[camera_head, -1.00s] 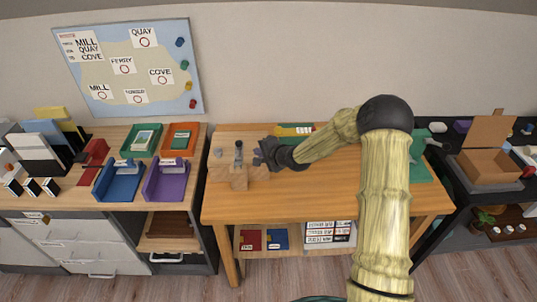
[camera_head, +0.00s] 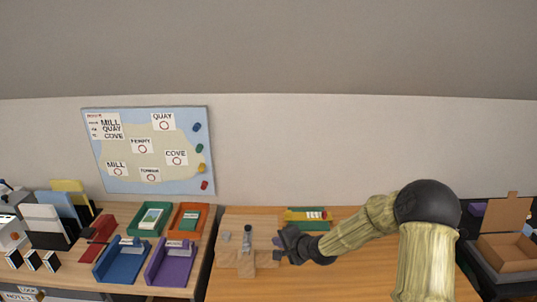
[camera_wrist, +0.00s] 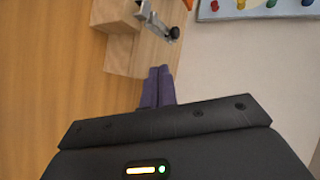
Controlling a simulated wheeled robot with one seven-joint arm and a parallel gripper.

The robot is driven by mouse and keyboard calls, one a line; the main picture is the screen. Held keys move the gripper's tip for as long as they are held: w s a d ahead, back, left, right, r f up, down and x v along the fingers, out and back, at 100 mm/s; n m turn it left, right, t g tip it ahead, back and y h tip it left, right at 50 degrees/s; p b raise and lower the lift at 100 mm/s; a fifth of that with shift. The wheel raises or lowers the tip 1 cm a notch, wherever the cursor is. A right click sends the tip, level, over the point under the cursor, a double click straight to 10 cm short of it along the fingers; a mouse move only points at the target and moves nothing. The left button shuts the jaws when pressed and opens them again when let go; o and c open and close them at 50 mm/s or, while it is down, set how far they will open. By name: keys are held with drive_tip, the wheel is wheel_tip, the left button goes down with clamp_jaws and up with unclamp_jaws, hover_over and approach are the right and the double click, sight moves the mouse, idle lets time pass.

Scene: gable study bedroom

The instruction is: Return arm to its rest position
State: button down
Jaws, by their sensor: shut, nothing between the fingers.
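My gripper (camera_head: 281,245) is at the end of my arm, above the wooden desk (camera_head: 350,275), just right of a wooden block fixture (camera_head: 236,262) with a small grey metal piece (camera_head: 247,238) on it. In the wrist view the purple fingers of my gripper (camera_wrist: 158,85) lie side by side, shut and empty. The block fixture (camera_wrist: 118,50) and its metal piece (camera_wrist: 160,20) show beyond the fingertips there. My arm reaches in from the right and hides part of the desk.
A map board (camera_head: 150,150) hangs on the wall. Blue (camera_head: 122,262), purple (camera_head: 171,265), green (camera_head: 150,220) and orange (camera_head: 187,221) trays stand on the left cabinet. A yellow and green item (camera_head: 307,214) lies at the desk's back. An open cardboard box (camera_head: 507,250) stands at right.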

drive_tip(key=s+d+r+n+g+h+p, duration=0.1)
drive_tip(key=s+d+r+n+g+h, duration=0.1)
drive_tip(key=s, duration=0.8)
drive_tip(key=s+d+r+n+g+h+p, duration=0.2)
drive_tip(key=s+d+r+n, duration=0.2)
drive_tip(key=s, duration=0.6)
drive_tip(key=s+d+r+n+g+h+p, duration=0.1)
drive_tip(key=s+d+r+n+g+h, duration=0.1)
drive_tip(key=s, duration=0.8)
wheel_tip(320, 180, up, 3)
drive_tip(key=d+n+h, duration=0.1)
drive_tip(key=d+n, duration=0.1)
drive_tip(key=shift+d+r+g, duration=0.2)
drive_tip(key=shift+d+g, duration=0.1)
drive_tip(key=shift+d, duration=0.1)
